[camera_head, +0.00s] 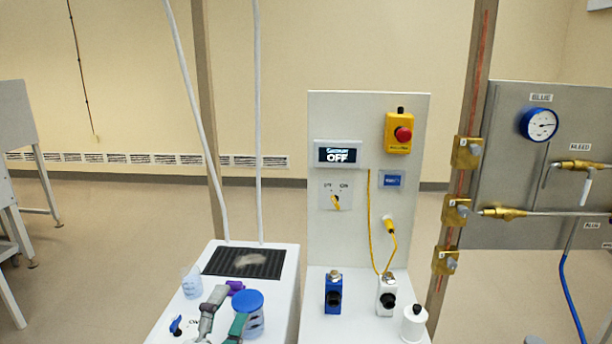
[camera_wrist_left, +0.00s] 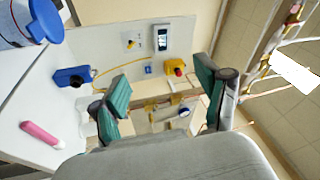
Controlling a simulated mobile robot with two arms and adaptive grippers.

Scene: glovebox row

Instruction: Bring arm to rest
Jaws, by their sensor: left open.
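My left gripper (camera_head: 226,318) shows at the bottom of the head view, over the white bench on the left, beside a blue-lidded jar. In the left wrist view my left gripper (camera_wrist_left: 162,98) has its two green-padded fingers wide apart, with nothing between them. The jar (camera_head: 248,311) stands close to the right of the fingers in the head view, partly covered by them. Its blue lid also shows at the top left of the left wrist view (camera_wrist_left: 48,20). My right gripper is not in view.
A clear beaker (camera_head: 191,284) and a purple object (camera_head: 235,287) stand near the dark grate (camera_head: 243,263). A switch panel (camera_head: 345,110) reads OFF, with a blue block (camera_head: 333,294) and white bottle (camera_head: 413,323) before it. A pink object (camera_wrist_left: 42,134) lies on the bench.

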